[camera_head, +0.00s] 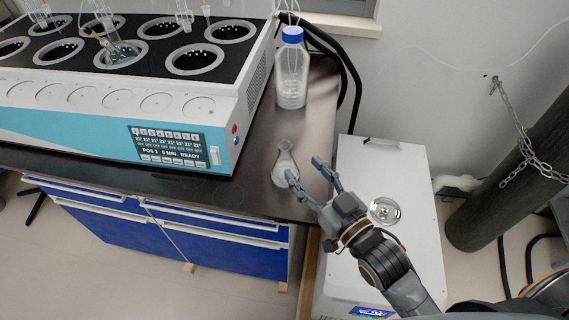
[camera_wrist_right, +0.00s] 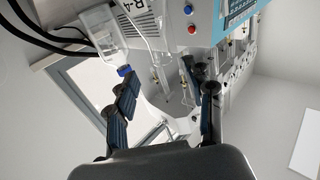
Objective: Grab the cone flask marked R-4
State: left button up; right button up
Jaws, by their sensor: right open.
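A small clear cone flask (camera_head: 284,166) stands upright on the dark counter, right of the distiller. Its label is not readable in the head view. In the right wrist view, a label reading R-4 (camera_wrist_right: 134,8) shows at the top edge, apparently on clear glass. My right gripper (camera_head: 304,169) is open and empty at the right side of the flask. One finger overlaps the flask's lower right side in the head view; I cannot tell if they touch. The open fingers also show in the wrist view (camera_wrist_right: 168,82). My left gripper is not in view.
The distiller (camera_head: 190,106) fills the counter's left. A clear bottle with a blue cap (camera_head: 291,80) stands behind the flask. A white cabinet (camera_head: 400,165) with a round metal piece (camera_head: 385,210) stands at the right. Bare counter (camera_head: 225,190) lies left of the flask.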

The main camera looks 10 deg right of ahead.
aim_at(288, 153)
jog(key=x, duration=0.2)
jog(key=shift+w, duration=0.3)
jog(key=shift+w+a, duration=0.25)
jog(key=shift+w, duration=0.15)
jog(key=p+x, duration=0.1)
jog(key=x, duration=0.3)
jog(key=shift+w+a+f, duration=0.1)
jog(key=shift+w+a, duration=0.1)
jog(key=shift+w, duration=0.15)
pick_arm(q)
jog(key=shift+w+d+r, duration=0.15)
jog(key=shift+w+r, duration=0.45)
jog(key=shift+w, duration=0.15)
pick_arm(e)
jog(key=shift+c, duration=1.4)
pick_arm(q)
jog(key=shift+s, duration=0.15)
pick_arm(e)
grip_shut()
